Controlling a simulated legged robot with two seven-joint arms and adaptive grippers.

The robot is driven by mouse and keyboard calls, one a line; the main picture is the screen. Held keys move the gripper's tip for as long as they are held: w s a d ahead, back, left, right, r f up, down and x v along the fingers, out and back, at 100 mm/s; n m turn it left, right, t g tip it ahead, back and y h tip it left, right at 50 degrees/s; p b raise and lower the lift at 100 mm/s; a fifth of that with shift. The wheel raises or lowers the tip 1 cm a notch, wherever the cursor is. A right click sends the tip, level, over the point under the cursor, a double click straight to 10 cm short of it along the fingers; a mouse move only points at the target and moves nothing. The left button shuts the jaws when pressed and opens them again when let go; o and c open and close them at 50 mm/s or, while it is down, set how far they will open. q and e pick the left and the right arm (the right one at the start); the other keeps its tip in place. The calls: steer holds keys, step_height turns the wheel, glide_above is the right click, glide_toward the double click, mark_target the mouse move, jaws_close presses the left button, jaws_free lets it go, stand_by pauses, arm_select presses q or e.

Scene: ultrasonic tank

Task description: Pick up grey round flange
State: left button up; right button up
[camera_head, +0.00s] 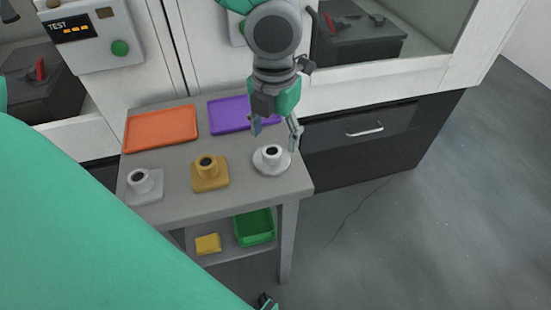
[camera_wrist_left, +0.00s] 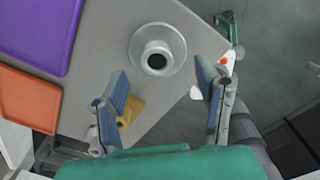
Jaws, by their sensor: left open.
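The grey round flange (camera_head: 271,160) stands upright near the right end of the grey table, a round base with a raised hollow neck. In the left wrist view the flange (camera_wrist_left: 172,38) lies just beyond the fingertips.
A yellow flange (camera_head: 210,181) and a grey flange (camera_head: 145,187) with squarish bases stand to the left. Orange (camera_head: 161,129) and purple (camera_head: 222,117) trays lie behind. A green bin (camera_head: 254,228) and yellow item (camera_head: 208,244) sit on the lower shelf. White cabinets rise behind the table.

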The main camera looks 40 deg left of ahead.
mark_target(272, 152)
arm_select(q)
steer(key=shift+s+f, duration=0.15)
steer(key=shift+f, duration=0.15)
steer(key=f+b, duration=0.1)
steer(key=f, duration=0.1)
steer(key=a+f+b, duration=0.1)
steer(key=f, duration=0.1)
steer(key=shift+f, duration=0.4)
steer(key=shift+s, duration=0.1)
steer(key=shift+d+r, duration=0.1)
steer(key=shift+d, duration=0.1)
steer(key=shift+c, duration=1.1)
steer(key=shift+d, duration=0.25)
jaws_close()
steer(key=shift+a, duration=0.15)
